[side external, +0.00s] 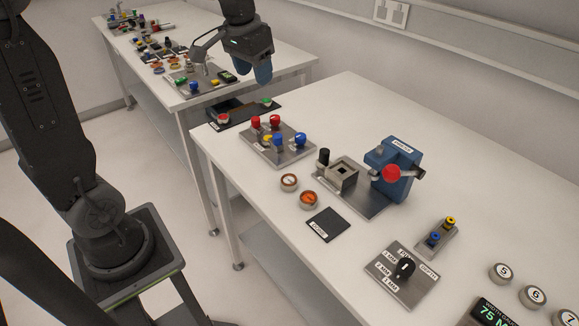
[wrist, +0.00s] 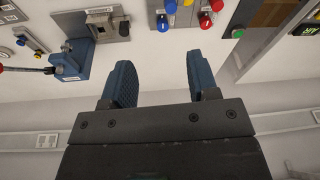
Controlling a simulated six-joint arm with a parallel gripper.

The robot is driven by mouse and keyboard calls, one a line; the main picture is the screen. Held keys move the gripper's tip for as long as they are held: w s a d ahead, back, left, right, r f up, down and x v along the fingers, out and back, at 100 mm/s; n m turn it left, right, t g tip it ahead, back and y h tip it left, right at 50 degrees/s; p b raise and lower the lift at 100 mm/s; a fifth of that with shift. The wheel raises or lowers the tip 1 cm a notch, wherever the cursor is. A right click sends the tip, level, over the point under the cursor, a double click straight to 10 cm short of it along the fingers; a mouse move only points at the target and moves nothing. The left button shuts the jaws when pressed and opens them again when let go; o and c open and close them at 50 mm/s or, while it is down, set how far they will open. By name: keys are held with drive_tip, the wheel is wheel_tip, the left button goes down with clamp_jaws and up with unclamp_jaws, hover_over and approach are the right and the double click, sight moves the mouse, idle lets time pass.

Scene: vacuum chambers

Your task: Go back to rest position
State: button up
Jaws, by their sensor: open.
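My gripper (side external: 253,75) hangs in the air near the gap between the two white tables in the side view. In the wrist view my gripper (wrist: 160,80) has its two blue-padded fingers spread apart, with nothing between them. It is open and holds nothing. In the side view one finger largely hides the other.
The near table (side external: 360,105) carries a red and blue knob plate (side external: 270,157), a blue press-like device (side external: 396,170) with a red ball handle, a dial plate (side external: 388,280) and round numbered pieces. A far table (side external: 300,57) holds more panels. A dark tray (side external: 242,116) lies near my gripper.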

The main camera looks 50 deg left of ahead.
drive_tip(key=s+d+f+t, duration=0.1)
drive_tip(key=s+d, duration=0.4)
drive_tip(key=s, duration=0.3)
drive_tip(key=s+d+f+m+t, duration=0.1)
drive_tip(key=s+d+t, duration=0.1)
drive_tip(key=s+d, duration=0.4)
drive_tip(key=s, duration=0.2)
drive_tip(key=shift+s+d+f+m+h, duration=0.15)
drive_tip(key=shift+s+d+m+h, duration=0.15)
drive_tip(key=shift+s+h, duration=0.1)
